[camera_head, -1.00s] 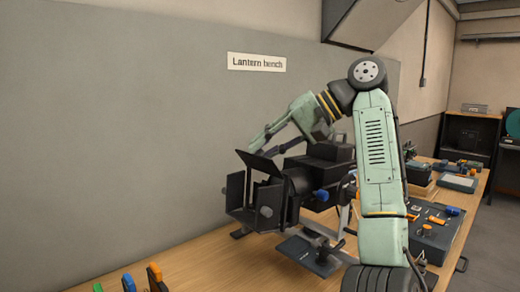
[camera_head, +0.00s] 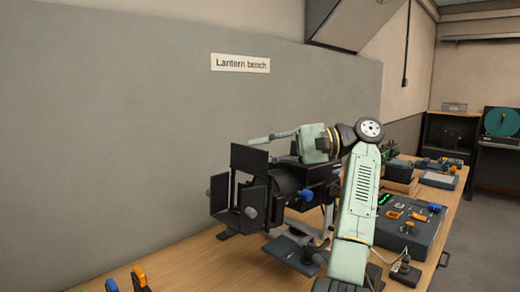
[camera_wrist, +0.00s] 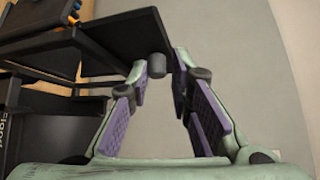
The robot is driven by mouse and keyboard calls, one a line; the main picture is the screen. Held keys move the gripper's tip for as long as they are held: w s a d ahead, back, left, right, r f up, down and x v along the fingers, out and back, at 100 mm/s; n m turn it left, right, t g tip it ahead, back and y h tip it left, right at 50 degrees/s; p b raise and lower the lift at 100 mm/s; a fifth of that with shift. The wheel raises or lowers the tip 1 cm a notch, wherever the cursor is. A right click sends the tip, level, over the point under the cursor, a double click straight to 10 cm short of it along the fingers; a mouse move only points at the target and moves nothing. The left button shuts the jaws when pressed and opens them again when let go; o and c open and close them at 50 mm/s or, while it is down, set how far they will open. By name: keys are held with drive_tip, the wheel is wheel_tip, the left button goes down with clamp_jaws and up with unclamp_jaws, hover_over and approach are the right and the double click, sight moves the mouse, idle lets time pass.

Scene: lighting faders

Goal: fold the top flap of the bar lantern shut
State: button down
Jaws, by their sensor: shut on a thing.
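The black bar lantern (camera_head: 295,180) stands on the bench with its barn-door flaps at the left end. Its top flap (camera_head: 250,160) stands up steeply above the front opening. In the wrist view the top flap (camera_wrist: 120,32) is a dark panel with a small grey knob (camera_wrist: 157,66) at its edge. My gripper (camera_wrist: 158,64) has its purple-padded fingertips on both sides of that knob and is shut on it. In the head view my gripper (camera_head: 256,141) reaches in level from the right to the flap's upper edge; the knob is not clear there.
The left side flap (camera_head: 219,193) and a near flap with a grey knob (camera_head: 251,212) stick out beside the lantern. A control box (camera_head: 408,226) stands to the right. Orange, blue and green handles (camera_head: 140,276) stand at the front left. The wall is close behind.

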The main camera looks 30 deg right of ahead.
drive_tip(key=shift+d+f, duration=0.1)
drive_tip(key=shift+f, duration=0.4)
drive_tip(key=c, duration=1.6)
unclamp_jaws()
drive_tip(key=shift+c, duration=0.2)
drive_tip(key=shift+o, duration=0.3)
drive_tip(key=shift+r, duration=0.1)
drive_tip(key=shift+r, duration=0.15)
